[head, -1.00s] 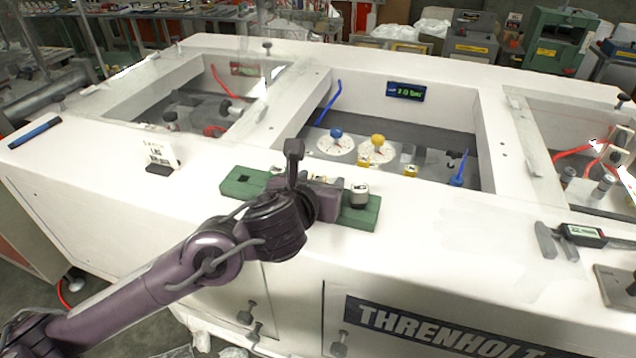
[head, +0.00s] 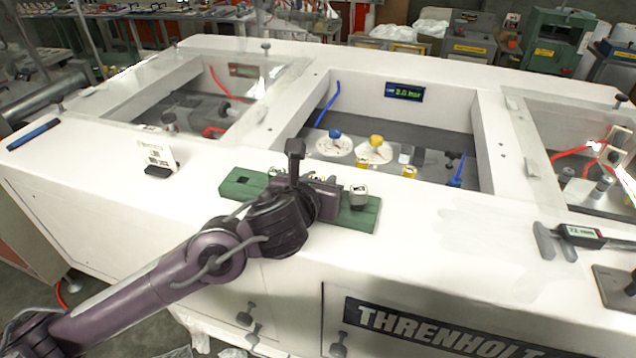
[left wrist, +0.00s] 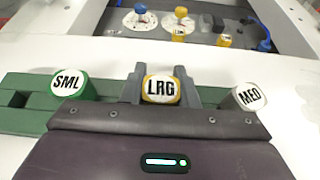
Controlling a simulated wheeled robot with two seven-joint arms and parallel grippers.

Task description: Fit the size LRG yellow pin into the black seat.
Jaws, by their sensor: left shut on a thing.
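The LRG pin (left wrist: 161,89), with a white top and yellow rim, stands between the fingers of my left gripper (left wrist: 160,88) in the left wrist view. The gripper is shut on it, over a green block (left wrist: 17,92); whether the pin is clear of the block cannot be told. In the head view my left gripper (head: 318,183) hides most of it. The green-rimmed SML pin (left wrist: 69,84) is to its left and the pale MED pin (left wrist: 250,97) to its right, also in the head view (head: 358,196). I cannot pick out the black seat with certainty.
Behind the block is a recessed bay with a blue knob (head: 335,134), a yellow knob (head: 376,141) and small yellow and blue parts. A display (head: 405,92) is on its back wall. A small sign (head: 157,157) stands left; a caliper (head: 582,234) lies right.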

